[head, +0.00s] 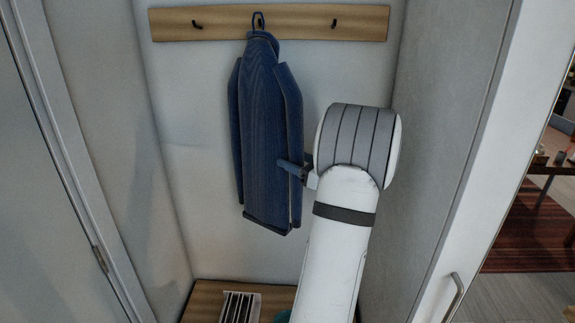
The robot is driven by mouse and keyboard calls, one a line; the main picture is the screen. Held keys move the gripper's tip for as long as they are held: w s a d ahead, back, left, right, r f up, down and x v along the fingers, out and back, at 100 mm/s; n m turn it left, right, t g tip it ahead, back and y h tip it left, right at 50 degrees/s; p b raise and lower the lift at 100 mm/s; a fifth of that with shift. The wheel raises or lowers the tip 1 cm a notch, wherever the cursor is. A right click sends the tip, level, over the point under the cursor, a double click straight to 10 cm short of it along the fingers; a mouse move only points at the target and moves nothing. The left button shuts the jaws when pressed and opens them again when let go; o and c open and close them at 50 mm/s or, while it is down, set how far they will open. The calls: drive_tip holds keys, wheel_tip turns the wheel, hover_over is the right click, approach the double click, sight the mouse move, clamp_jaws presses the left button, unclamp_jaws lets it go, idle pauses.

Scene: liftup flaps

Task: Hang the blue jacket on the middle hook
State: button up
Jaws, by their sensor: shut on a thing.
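The blue jacket (262,130) hangs upright against the back wall below the wooden hook rail (230,24). The loop at its top (258,20) is at the middle hook, but I cannot tell whether it rests on the hook or is in front of it. My gripper (284,165) is at the jacket's lower right side and shut on the jacket, its fingertips partly against the cloth. The middle hook is mostly hidden behind the loop.
The left hook (197,25) and right hook (334,23) are bare. A wooden bench (205,300) below holds a white slatted object (240,306). Walls close in on the left and right. A white door with a metal handle (452,297) stands at the right.

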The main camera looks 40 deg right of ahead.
drive_tip(key=shift+w+d+r, duration=0.15)
drive_tip(key=shift+d+r, duration=0.05)
drive_tip(key=shift+d, duration=0.15)
drive_tip(key=shift+w+d, duration=0.4)
drive_tip(key=shift+d, duration=0.2)
drive_tip(key=shift+c, duration=0.9)
drive_tip(key=shift+w+d, duration=0.1)
drive_tip(key=shift+o, duration=0.3)
drive_tip(key=shift+w+d+f, duration=0.15)
drive_tip(key=shift+w+d, duration=0.2)
drive_tip(key=shift+d, duration=0.15)
drive_tip(key=shift+w+d, duration=0.1)
drive_tip(key=shift+w, duration=0.05)
drive_tip(key=shift+c, duration=0.6)
drive_tip(key=shift+d+f, duration=0.2)
drive_tip(key=shift+d, duration=0.05)
